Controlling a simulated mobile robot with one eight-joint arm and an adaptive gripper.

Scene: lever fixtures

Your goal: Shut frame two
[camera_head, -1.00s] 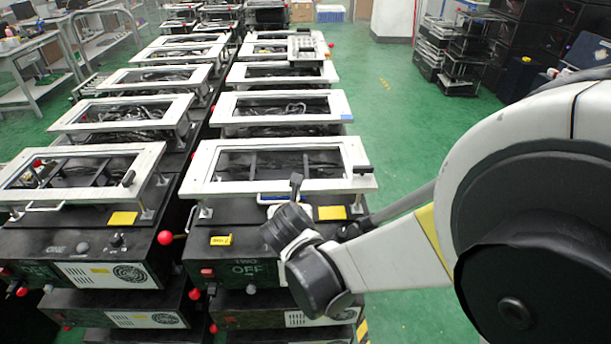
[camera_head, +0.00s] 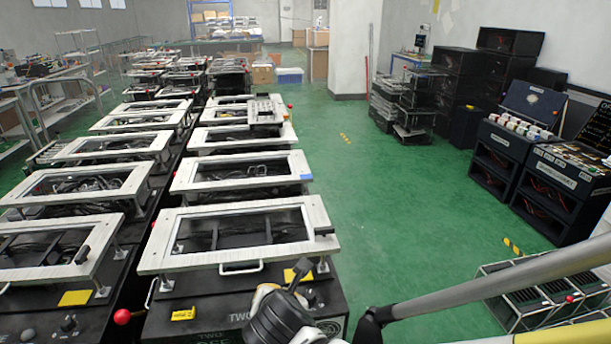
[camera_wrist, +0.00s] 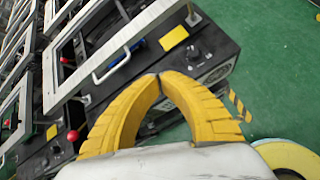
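Frame two (camera_head: 190,262) is the white rectangular frame at the front of the right-hand row in the head view. It is raised on short posts above a black box (camera_head: 215,322) marked TWO. Its white handle (camera_head: 241,269) is on the near edge; the handle also shows in the wrist view (camera_wrist: 118,66). My gripper's yellow fingers (camera_wrist: 160,76) meet at the tips in the wrist view, with nothing visible between them. They appear over the near side of the box, apart from the handle. In the head view my dark wrist parts hide part of the box front.
A red ball knob (camera_head: 122,316) sticks out at the box's left. Another white frame (camera_head: 50,255) stands to the left, and further frames run in rows behind. Green floor (camera_head: 400,215) to the right is open. A low rack (camera_head: 520,300) stands at the lower right.

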